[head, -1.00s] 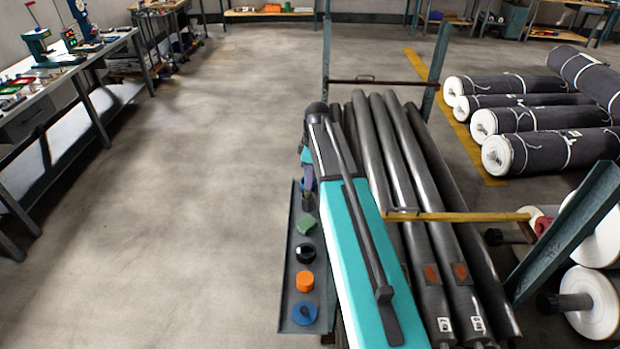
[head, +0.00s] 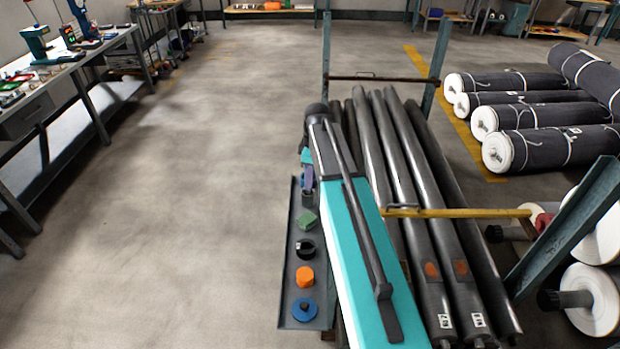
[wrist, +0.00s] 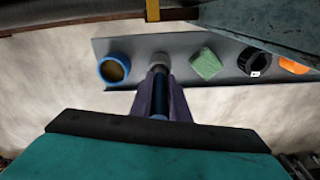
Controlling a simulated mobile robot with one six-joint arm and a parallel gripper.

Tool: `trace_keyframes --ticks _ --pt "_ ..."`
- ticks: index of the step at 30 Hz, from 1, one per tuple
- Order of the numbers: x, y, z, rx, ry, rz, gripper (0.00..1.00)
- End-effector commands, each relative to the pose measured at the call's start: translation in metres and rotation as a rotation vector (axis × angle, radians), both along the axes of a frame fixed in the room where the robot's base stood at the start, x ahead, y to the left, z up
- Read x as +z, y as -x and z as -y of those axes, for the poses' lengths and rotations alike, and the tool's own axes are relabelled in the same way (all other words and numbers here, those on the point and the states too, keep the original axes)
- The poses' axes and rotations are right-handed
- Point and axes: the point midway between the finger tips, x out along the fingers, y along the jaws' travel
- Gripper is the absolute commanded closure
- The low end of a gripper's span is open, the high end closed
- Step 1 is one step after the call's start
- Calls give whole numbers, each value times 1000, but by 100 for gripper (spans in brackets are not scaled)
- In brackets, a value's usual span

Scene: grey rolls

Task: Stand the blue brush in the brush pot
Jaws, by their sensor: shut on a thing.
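My gripper (wrist: 158,82) has purple fingers and is shut on the blue brush (wrist: 158,104). Only a dark blue length of the brush shows between the fingers, and its lower end is hidden. In the head view the cylinder (head: 308,198) is just below the purple gripper (head: 308,180). I cannot tell whether the brush is inside it or above it. A blue round open thing (wrist: 104,72) with a yellowish inside stands left of it.
The grey tray (head: 290,265) also holds a green block (head: 306,221), a black ring (head: 305,249), an orange piece (head: 304,277) and a blue disc (head: 304,310). Long dark rolls (head: 425,200) lie right of my arm. Open floor is to the left.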

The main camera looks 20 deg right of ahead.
Motion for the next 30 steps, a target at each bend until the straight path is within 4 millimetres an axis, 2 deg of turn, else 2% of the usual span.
trace_keyframes --ticks 30 --pt "-28 4 -1 0 -1 -5 100"
